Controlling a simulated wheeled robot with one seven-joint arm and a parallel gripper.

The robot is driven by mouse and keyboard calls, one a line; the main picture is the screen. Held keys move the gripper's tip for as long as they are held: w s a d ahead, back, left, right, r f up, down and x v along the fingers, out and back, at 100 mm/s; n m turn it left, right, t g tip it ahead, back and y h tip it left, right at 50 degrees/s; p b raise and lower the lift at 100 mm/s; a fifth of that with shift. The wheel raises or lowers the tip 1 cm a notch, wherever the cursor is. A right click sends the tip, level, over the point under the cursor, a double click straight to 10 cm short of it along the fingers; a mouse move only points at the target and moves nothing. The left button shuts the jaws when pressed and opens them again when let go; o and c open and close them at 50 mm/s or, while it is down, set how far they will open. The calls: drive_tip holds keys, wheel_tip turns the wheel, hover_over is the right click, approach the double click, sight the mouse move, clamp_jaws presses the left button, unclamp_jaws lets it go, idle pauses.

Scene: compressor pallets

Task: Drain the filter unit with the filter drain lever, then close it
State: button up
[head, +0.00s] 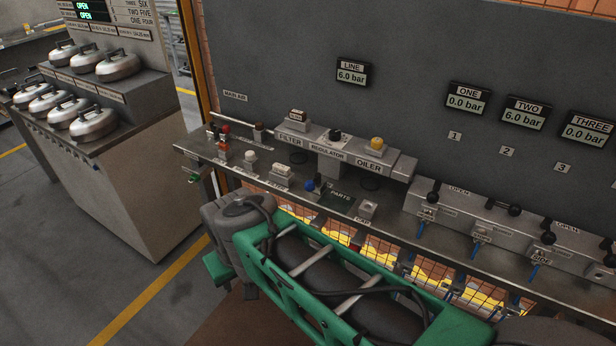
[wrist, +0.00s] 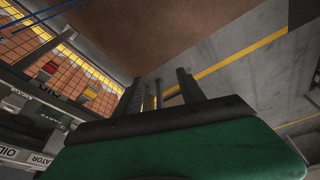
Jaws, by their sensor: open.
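The filter unit (head: 291,139) is a grey block labelled FILTER, at the left of the regulator (head: 328,152) and the oiler (head: 369,166) on the wall panel in the head view. A small labelled piece sits on top of the filter. I cannot make out the filter drain lever or its position. My gripper (wrist: 160,92) is open and empty in the wrist view, over the floor and apart from the bench. I cannot make out its fingertips in the head view.
The bench shelf (head: 190,148) carries several small fittings below the filter. Gauge two (head: 525,113) reads 6.0 bar; one and three read 0.0.

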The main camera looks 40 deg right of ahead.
drive_tip(key=w+d+f+m+t+h+b, duration=0.2)
drive_tip(key=w+d+f+m+h+b, duration=0.2)
drive_tip(key=w+d+f+b, duration=0.45)
drive_tip(key=m+t+h+b, duration=0.1)
drive_tip(key=m+h+b, duration=0.6)
drive_tip(key=h+b, duration=0.65)
approach(309, 188)
drive_tip(key=w+f+x, duration=0.1)
drive_tip(key=x, duration=0.5)
drive_tip(key=shift+y, duration=0.45)
drive_tip(key=x, duration=0.2)
drive_tip(key=b+x, duration=0.1)
drive_tip(key=x, duration=0.4)
drive_tip(key=shift+s+d+r, duration=0.2)
drive_tip(key=shift+d+r, duration=0.05)
drive_tip(key=shift+r, duration=0.1)
clamp_jaws()
